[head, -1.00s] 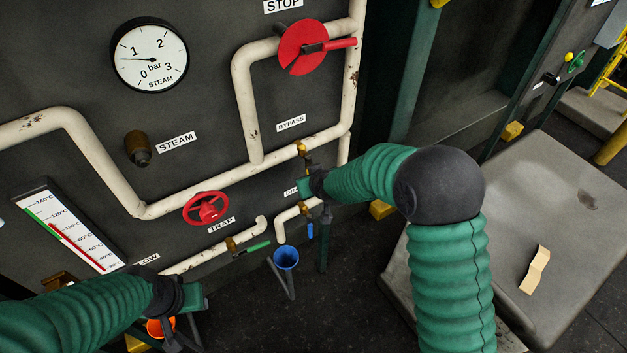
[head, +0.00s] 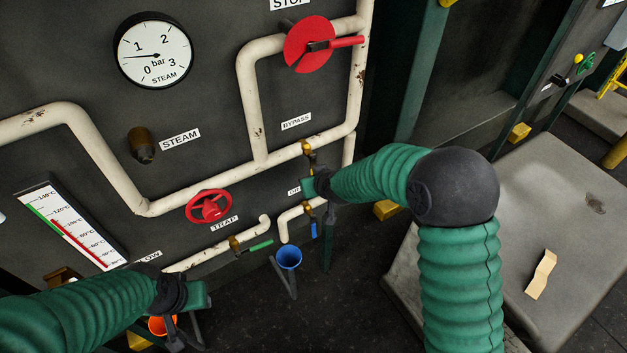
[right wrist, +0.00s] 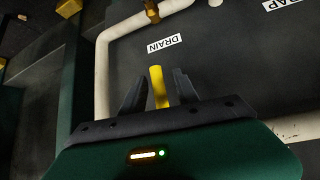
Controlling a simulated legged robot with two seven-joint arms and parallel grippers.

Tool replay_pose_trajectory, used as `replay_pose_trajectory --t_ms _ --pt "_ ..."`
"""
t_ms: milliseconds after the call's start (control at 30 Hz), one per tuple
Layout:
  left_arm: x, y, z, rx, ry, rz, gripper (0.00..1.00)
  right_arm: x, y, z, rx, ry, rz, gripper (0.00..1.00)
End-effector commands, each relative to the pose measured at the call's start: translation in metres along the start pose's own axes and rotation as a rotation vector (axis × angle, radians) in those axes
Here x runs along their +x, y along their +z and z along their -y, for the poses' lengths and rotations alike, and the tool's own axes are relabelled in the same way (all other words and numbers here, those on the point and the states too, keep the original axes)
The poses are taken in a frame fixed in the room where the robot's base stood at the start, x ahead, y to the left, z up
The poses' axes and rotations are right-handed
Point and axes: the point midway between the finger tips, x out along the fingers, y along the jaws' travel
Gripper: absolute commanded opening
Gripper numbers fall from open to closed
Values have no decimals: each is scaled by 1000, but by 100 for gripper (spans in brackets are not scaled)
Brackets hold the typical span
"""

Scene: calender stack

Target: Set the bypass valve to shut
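The bypass valve's brass body (head: 306,147) sits on the cream pipe below the BYPASS label in the head view. It shows at the top of the right wrist view (right wrist: 152,10). A yellow lever (right wrist: 158,88) stands between the two dark fingers of my right gripper (right wrist: 158,90), with narrow gaps beside it, so the gripper looks open around it. In the head view my right gripper (head: 311,166) is just below the brass body and hides most of the lever. My left gripper (head: 183,333) is low at the left, its fingers apart and empty.
Below are a blue-handled drain valve (head: 314,229), a green-handled valve (head: 258,246) and a blue funnel (head: 288,258). A red handwheel (head: 209,206) is to the left. A grey platform (head: 560,220) stands at right.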

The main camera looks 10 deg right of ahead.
Motion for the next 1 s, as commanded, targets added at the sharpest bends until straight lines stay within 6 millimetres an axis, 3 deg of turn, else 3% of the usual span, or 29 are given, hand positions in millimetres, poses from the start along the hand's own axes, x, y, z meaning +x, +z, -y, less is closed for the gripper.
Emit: replay_pose_trajectory --t_ms 167,267,600,700,833,1000 --pt "1 0 0 0 0 0 36 -8 -2 0 -1 1 -4 37" --pt "4 1 0 0 0 0 36 -25 -2 0 -2 1 -6 37" --pt "11 3 0 0 0 0 36 -124 -2 0 -1 2 -6 37" --pt "10 2 0 0 0 0 36 -146 -2 0 -1 0 -3 37" --pt "9 2 0 0 0 0 36 -161 -1 -1 0 0 2 37" --pt "9 2 0 0 0 0 36 -165 0 0 1 0 3 37"
